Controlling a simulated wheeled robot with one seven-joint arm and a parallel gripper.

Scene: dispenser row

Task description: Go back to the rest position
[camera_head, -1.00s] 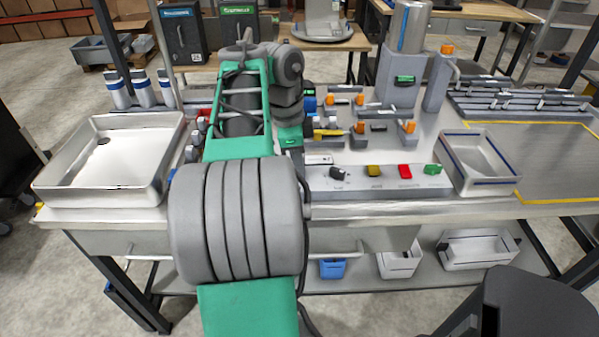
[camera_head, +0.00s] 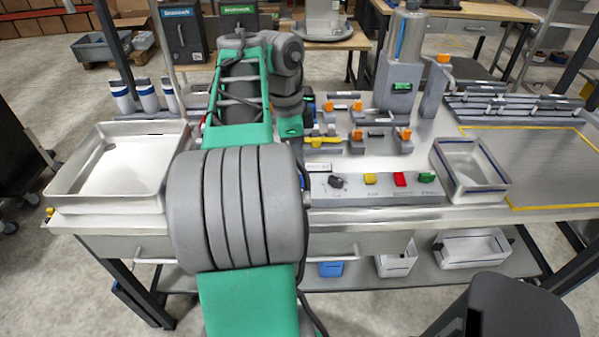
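My green and grey arm reaches forward over the workbench (camera_head: 230,222), with its big grey joint near the front edge. Its grey wrist and a green link (camera_head: 289,127) are beyond, over the bench's middle. My gripper's fingers are not visible, so I cannot tell whether it holds anything. A control panel (camera_head: 385,196) with a black knob and yellow, red and green buttons lies right of the arm.
A white tray (camera_head: 57,190) is on the bench's left, a smaller blue-lined tray (camera_head: 446,171) on its right. Orange-tipped fixtures (camera_head: 404,134) stand behind the panel. White bottles (camera_head: 147,96) are at the back left. The yellow-outlined area (camera_head: 530,160) at the right is clear.

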